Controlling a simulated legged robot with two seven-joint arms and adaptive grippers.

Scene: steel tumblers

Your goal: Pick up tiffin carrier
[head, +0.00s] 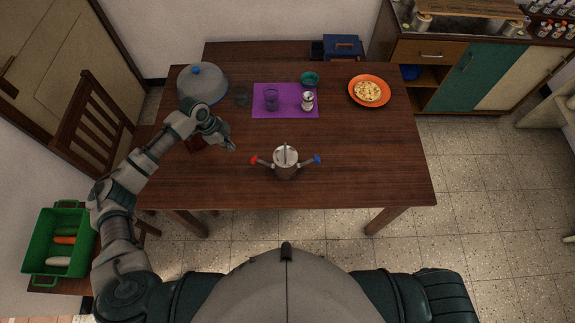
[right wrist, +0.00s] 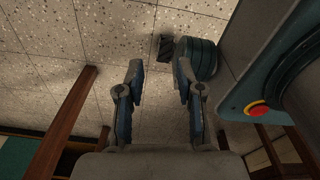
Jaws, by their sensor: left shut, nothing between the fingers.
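The tiffin carrier (head: 286,165) appears to be the steel container with a loop handle on its lid and a red and a blue part at its sides. It stands upright near the front middle of the table. My left gripper (head: 232,147) is shut and empty over the table, left of the carrier and slightly behind it, not touching it. My right gripper (right wrist: 161,85) is open and empty in the right wrist view, with floor tiles beyond it. It is not in the head view.
On the wooden table (head: 370,165) are a purple mat (head: 285,90) with a glass (head: 271,100) and a moka pot (head: 308,101), a teal bowl (head: 310,79), an orange plate (head: 385,84) and a grey dome (head: 203,84). The table is clear right of the carrier.

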